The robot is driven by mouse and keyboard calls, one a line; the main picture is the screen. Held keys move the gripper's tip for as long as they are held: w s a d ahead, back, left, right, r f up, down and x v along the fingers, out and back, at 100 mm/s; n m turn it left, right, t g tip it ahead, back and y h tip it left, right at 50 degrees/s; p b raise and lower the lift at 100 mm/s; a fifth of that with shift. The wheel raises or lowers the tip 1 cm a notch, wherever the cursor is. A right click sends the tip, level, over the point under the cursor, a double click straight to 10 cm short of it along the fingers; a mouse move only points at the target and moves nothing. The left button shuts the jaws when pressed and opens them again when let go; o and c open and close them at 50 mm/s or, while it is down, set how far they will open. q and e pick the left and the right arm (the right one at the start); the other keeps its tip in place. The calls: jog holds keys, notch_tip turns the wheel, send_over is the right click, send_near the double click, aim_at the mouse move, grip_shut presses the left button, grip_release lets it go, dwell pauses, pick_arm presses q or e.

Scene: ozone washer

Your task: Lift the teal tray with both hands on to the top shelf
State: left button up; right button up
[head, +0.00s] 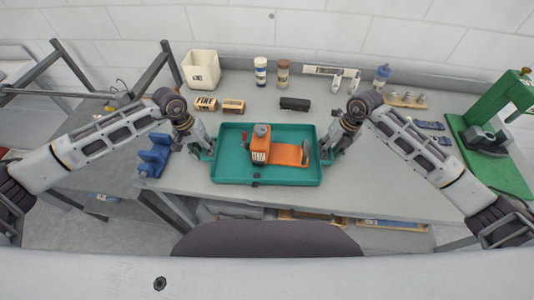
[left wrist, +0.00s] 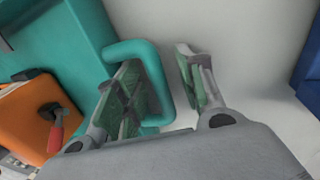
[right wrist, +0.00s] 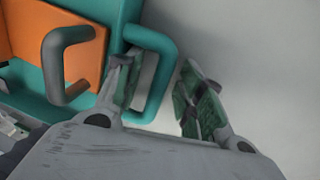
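The teal tray (head: 237,178) sits flat on the grey workbench, with an orange device (head: 290,154) inside it. My left gripper (head: 208,152) is at the tray's left end. In the left wrist view its fingers stand apart, with the left teal handle (left wrist: 158,75) between them; one finger reaches inside the loop. My right gripper (head: 327,152) is at the right end. In the right wrist view its fingers are also apart, on either side of the outer bar of the right teal handle (right wrist: 165,85). Neither gripper visibly clamps its handle.
A blue vise-like block (head: 153,160) stands left of the tray. Behind it are small boxes (head: 233,106), a black block (head: 295,103), a white bin (head: 201,68) and bottles (head: 260,71). A green press (head: 495,130) stands at the right. No top shelf is clearly visible.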

pick_arm(q)
grip_shut()
pick_arm(e)
grip_shut()
